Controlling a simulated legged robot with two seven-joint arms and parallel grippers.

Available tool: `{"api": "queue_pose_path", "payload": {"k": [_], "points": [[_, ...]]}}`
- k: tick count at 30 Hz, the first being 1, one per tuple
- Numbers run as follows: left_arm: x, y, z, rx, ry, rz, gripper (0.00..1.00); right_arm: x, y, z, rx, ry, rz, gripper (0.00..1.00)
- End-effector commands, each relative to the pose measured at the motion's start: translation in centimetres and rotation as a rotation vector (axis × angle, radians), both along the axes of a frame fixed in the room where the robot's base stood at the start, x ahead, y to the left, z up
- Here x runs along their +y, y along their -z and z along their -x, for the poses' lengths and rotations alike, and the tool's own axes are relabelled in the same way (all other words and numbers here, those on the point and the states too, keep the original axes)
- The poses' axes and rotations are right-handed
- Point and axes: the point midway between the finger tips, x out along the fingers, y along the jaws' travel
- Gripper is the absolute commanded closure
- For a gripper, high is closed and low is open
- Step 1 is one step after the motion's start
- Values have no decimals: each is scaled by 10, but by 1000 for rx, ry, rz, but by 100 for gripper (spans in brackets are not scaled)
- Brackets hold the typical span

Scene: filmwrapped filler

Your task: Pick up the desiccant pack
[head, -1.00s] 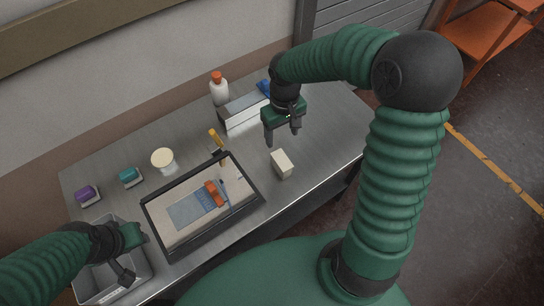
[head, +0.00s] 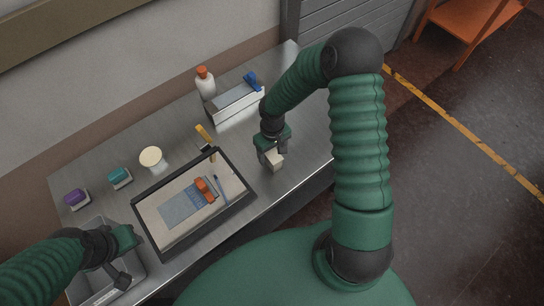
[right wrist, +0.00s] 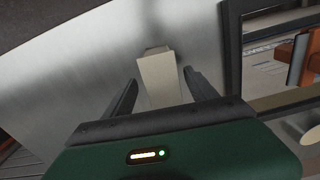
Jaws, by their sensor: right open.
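A small cream block-shaped pack (head: 276,161), which looks like the desiccant pack, stands on the metal table to the right of the black-framed tray. My right gripper (head: 270,158) is over it, partly covering it in the head view. In the right wrist view the pack (right wrist: 160,80) lies between the two open fingers of the right gripper (right wrist: 162,88), with a visible gap at its right side. No grip on it shows. My left gripper (head: 128,262) is over the grey bin at the lower left; its finger opening is unclear.
The black-framed tray (head: 247,200) holds a blue sheet, an orange tool and a blue pen-like item. A grey bin (head: 137,285) stands lower left.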

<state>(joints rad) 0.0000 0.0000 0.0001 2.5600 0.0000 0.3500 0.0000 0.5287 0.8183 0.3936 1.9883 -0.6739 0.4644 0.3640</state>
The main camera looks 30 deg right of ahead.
Motion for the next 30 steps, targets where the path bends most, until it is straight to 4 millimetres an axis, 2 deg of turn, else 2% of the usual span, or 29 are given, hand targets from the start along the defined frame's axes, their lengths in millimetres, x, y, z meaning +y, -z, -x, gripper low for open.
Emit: {"api": "queue_pose_path", "payload": {"k": [3, 18, 30], "points": [[0, 0, 0, 0, 0, 0, 64, 1, -1, 0, -1, -1, 1, 35], [0, 0, 0, 0, 0, 0, 64, 0, -1, 0, 0, -1, 1, 100], [0, 0, 0, 0, 0, 0, 64, 0, -6, 0, -2, 0, 2, 100]]}}
